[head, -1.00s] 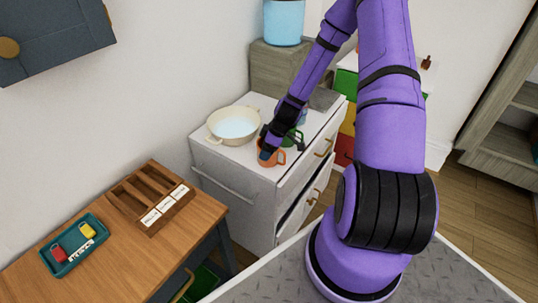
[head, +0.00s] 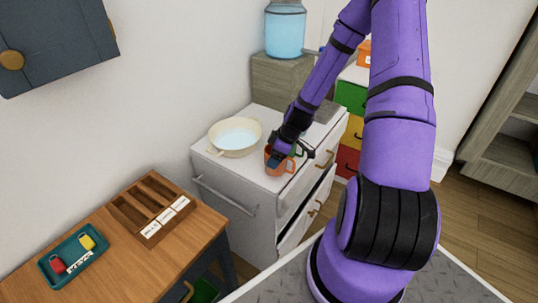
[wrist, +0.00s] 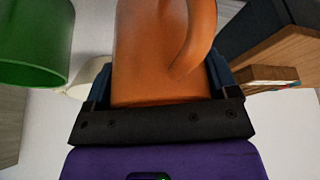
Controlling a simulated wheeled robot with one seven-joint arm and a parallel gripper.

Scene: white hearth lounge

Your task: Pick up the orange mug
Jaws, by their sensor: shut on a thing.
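The orange mug (head: 278,164) is at the front edge of the white cabinet top (head: 229,165) in the head view. My gripper (head: 279,155) reaches down onto it from above. In the wrist view the orange mug (wrist: 160,55) fills the middle between the two fingers of my gripper (wrist: 158,85), with its handle at the right. The gripper is shut on the mug. I cannot tell whether the mug's base touches the cabinet top.
A cream pan (head: 235,138) stands left of the mug. A green mug (wrist: 35,45) is close by in the wrist view. A wooden table (head: 130,262) at the lower left holds a teal tray (head: 58,274) and a wooden organizer (head: 151,205). A blue container (head: 285,32) stands behind.

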